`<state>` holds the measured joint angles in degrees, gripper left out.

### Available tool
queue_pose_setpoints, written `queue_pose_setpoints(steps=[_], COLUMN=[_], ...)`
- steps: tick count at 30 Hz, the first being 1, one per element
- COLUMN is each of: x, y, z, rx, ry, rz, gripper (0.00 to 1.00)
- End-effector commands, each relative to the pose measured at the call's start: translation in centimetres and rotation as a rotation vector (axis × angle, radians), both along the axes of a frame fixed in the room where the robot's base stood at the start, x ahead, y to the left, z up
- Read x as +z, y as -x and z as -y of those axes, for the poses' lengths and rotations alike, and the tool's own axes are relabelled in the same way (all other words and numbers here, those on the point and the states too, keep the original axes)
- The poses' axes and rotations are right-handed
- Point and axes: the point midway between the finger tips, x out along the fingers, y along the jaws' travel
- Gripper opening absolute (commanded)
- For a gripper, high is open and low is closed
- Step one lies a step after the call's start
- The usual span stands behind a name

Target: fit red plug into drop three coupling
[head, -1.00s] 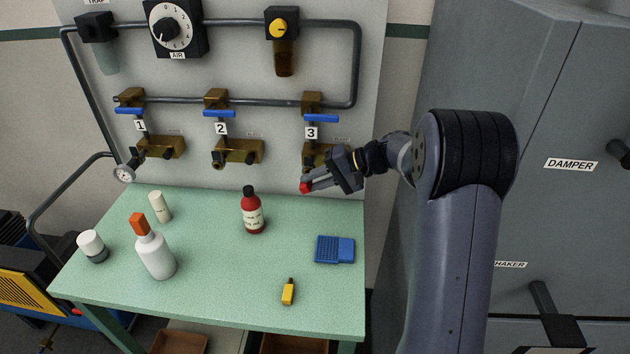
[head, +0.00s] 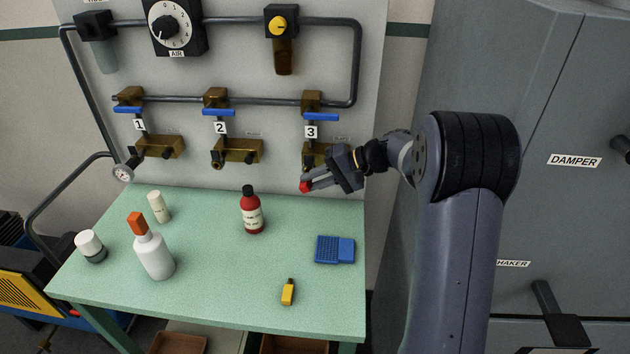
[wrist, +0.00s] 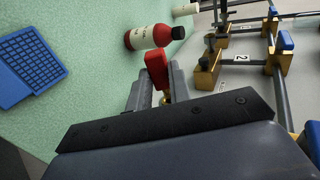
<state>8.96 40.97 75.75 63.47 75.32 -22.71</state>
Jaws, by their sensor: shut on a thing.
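The red plug (head: 305,186) is held between the fingertips of my gripper (head: 320,182), which is shut on it. It also shows in the wrist view as a red piece (wrist: 157,68) between the two grey fingers (wrist: 160,88). The drop three coupling (head: 315,155) is a brass block under the label 3 and a blue lever (head: 321,117). My gripper partly hides its lower right part. The plug is in front of and below the coupling in the head view; it appears apart from it, though the exact gap cannot be told.
A red bottle (head: 251,210) stands on the green table (head: 210,285), left of my gripper. A blue case (head: 335,249) and a yellow tool (head: 288,292) lie nearer the front. Drops one (head: 160,147) and two (head: 237,151) are to the left. A grey cabinet (head: 560,90) stands right.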

Motion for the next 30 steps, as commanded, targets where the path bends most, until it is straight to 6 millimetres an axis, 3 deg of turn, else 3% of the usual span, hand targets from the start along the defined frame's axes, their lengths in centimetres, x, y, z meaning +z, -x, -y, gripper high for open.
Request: queue_pose_setpoints(steps=[30], x=[0.0], y=[-1.4], z=[0.3], rx=[0.0], ry=[0.0], rz=[-0.001], gripper=[0.0])
